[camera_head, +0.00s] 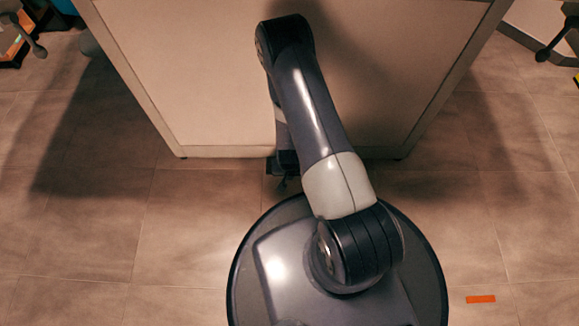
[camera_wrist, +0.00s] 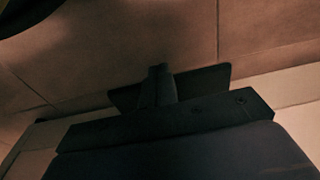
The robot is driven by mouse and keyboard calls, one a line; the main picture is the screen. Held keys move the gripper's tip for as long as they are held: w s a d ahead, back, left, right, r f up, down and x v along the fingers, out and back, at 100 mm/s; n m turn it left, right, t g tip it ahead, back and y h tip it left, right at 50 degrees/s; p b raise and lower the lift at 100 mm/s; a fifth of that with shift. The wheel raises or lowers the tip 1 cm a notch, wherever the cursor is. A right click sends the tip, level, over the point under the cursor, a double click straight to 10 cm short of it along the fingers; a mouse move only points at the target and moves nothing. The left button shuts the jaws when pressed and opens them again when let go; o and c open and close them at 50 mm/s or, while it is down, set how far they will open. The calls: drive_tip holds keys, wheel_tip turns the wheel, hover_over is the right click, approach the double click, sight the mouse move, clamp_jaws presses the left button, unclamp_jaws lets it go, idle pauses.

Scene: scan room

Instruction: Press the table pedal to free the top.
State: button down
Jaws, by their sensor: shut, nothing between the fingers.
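The table (camera_head: 200,80) shows as a large pale panel with a light frame, standing on the floor right in front of my base. A flat dark plate, which looks like the pedal (camera_wrist: 208,80), sits low by the table's bottom edge in the wrist view. My gripper (camera_wrist: 158,70) is shut and empty, its fingers lying across the middle of this plate in the picture. I cannot tell whether they touch it or how far it is pressed. In the head view my gripper (camera_head: 282,184) is small and dark at the panel's foot, partly hidden by my arm.
Tiled floor is open to the left and right of my base. An orange strip (camera_head: 481,299) lies on the floor at the lower right. Dark wheeled legs (camera_head: 560,45) stand at the upper right, and other equipment (camera_head: 18,40) at the upper left.

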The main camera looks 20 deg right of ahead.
wheel_tip(320, 180, up, 9)
drive_tip(key=p, duration=0.4)
drive_tip(key=shift+s+a+r, duration=0.15)
drive_tip(key=shift+s+r, duration=0.05)
drive_tip(key=shift+s, duration=0.25)
drive_tip(key=shift+f, duration=0.1)
drive_tip(key=w+f, duration=0.2)
drive_tip(key=f, duration=0.1)
drive_tip(key=w+d+f+p, duration=0.1)
drive_tip(key=f, duration=0.1)
drive_tip(key=shift+w, duration=0.3)
wheel_tip(320, 180, up, 3)
drive_tip(key=shift+f+p, duration=0.1)
drive_tip(key=shift+p, duration=1)
drive_tip(key=shift+s, duration=0.1)
